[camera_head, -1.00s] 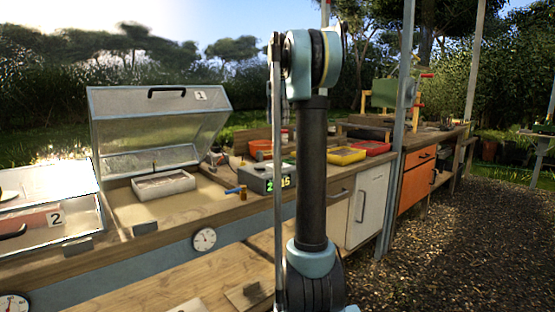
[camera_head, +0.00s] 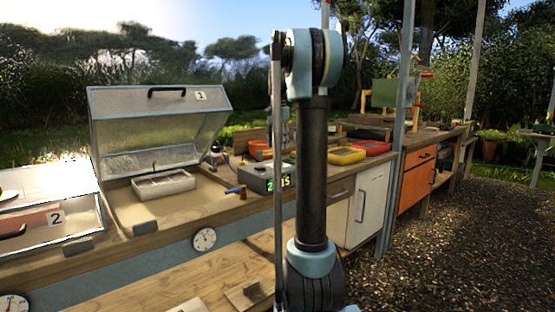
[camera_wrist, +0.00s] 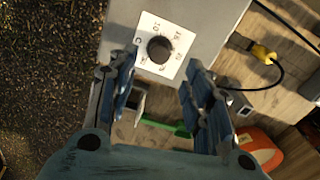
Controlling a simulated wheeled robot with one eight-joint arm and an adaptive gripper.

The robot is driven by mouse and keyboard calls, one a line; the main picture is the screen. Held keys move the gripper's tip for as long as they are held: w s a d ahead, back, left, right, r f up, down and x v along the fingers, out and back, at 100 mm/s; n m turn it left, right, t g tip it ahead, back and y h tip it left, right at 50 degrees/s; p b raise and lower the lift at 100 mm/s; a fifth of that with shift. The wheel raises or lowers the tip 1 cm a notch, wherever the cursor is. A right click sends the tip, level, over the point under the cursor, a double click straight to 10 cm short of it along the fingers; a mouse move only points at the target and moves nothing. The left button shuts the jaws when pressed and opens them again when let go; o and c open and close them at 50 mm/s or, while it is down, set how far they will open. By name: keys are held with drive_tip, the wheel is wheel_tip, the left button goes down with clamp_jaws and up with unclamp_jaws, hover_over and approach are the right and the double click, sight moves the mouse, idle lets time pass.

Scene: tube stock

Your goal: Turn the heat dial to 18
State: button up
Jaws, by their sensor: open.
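The heat dial (camera_wrist: 160,48) is a dark round knob on a white plate (camera_wrist: 148,25) with numbers around it, set in a grey box. The box (camera_head: 262,178) stands on the bench in the head view, with green digits on its front, partly hidden by my arm; "15" is readable at the right. My gripper (camera_wrist: 160,72) is open in the wrist view, its blue fingers spread below and to either side of the dial. Nothing is between the fingertips, and they appear apart from the knob. I cannot read the dial's setting.
A yellow plug with a black cable (camera_wrist: 262,52) lies right of the box. A blue-handled tool (camera_head: 236,190) lies left of it. An open clear-lidded frame (camera_head: 160,130) with a white tray (camera_head: 163,185) stands further left. Yellow (camera_head: 345,155) and red trays sit behind to the right.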

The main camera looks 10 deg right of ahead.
sight(278, 162)
drive_tip(key=shift+f, duration=3.2)
drive_tip(key=shift+c, duration=0.2)
drive_tip(key=c, duration=1)
